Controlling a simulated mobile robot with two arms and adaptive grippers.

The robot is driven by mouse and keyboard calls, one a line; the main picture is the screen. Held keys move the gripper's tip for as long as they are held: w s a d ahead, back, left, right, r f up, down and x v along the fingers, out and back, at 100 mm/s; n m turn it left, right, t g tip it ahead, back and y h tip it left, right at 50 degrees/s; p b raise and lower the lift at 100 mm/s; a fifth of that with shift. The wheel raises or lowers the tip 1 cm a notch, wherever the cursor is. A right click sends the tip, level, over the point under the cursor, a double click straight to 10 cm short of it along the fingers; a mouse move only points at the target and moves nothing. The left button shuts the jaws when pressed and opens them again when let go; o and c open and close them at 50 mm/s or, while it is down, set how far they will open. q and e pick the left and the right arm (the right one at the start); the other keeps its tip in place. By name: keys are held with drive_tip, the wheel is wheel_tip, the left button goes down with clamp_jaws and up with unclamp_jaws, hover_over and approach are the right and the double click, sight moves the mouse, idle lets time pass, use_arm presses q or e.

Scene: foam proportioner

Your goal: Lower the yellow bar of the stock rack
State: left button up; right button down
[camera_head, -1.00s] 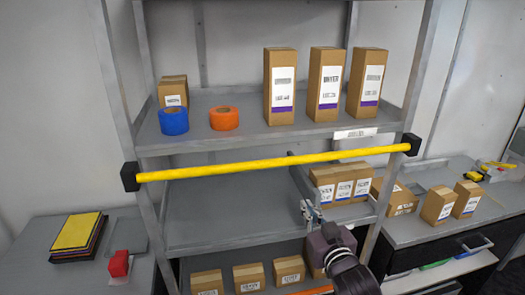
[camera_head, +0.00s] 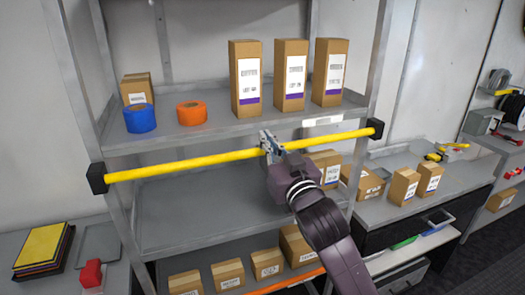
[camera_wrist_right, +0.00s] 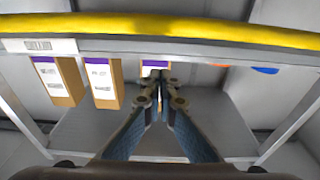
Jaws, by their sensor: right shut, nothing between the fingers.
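The yellow bar (camera_head: 190,165) runs across the front of the stock rack, just below the edge of the upper shelf, between two black end blocks (camera_head: 97,178) (camera_head: 375,128). My right gripper (camera_head: 266,138) is at the bar, right of its middle, with its fingertips showing at and just above the bar. In the right wrist view, which looks upside down, the fingers (camera_wrist_right: 155,75) are shut with nothing between them, and the bar (camera_wrist_right: 160,28) crosses the top of the picture, clear of the fingertips. Contact with the bar cannot be told. My left gripper is not in view.
The upper shelf (camera_head: 210,138) holds tall boxes (camera_head: 289,75), blue tape (camera_head: 140,118) and orange tape (camera_head: 191,113). Small boxes (camera_head: 228,274) stand on the lowest shelf. A bench (camera_head: 385,206) with boxes is at the right. The left part of the middle shelf is clear.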

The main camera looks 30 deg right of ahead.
sight(259, 150)
drive_tip(key=w, duration=0.1)
drive_tip(key=w+f+b, duration=0.1)
drive_tip(key=w+d+f+b, duration=0.1)
drive_tip(key=shift+w, duration=0.25)
drive_tip(key=shift+s+a+f+b, duration=0.1)
drive_tip(key=shift+s+f+b, duration=0.2)
drive_tip(key=shift+f+b, duration=0.65)
drive_tip(key=shift+r, duration=0.25)
